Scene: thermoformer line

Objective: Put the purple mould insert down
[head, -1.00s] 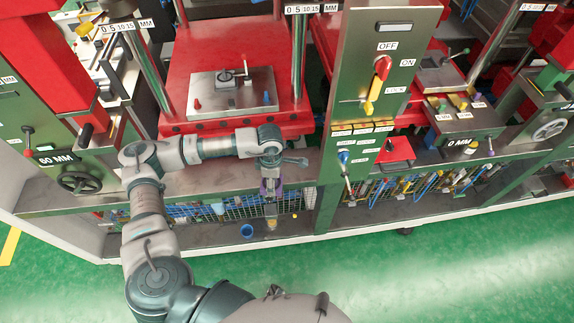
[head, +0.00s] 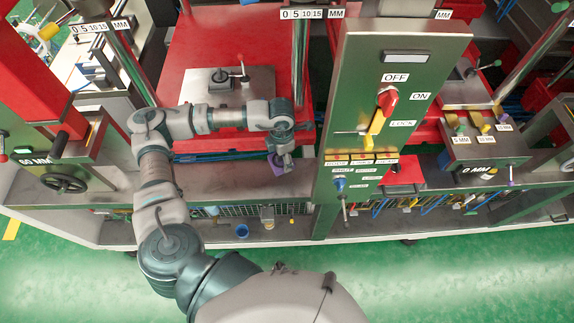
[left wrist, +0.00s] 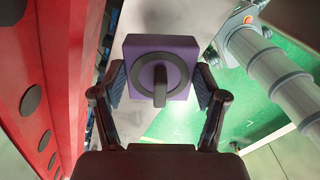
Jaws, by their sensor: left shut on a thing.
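The purple mould insert (left wrist: 180,52) is a block with a dark round knob and handle, seen large in the left wrist view. My left gripper (left wrist: 158,88) has its two fingers closed on either side of it. In the head view the insert (head: 276,166) shows as a small purple patch below my left gripper (head: 281,151), in front of the red press and over the grey ledge (head: 230,178). I cannot tell whether its underside touches the ledge. My right gripper is not in view.
The red press bed (head: 188,72) with a metal plate lies behind my left arm. A green control panel (head: 385,110) with a red and yellow switch stands to the right. A blue cup (head: 242,231) sits on the lower shelf. The ledge left of the panel looks clear.

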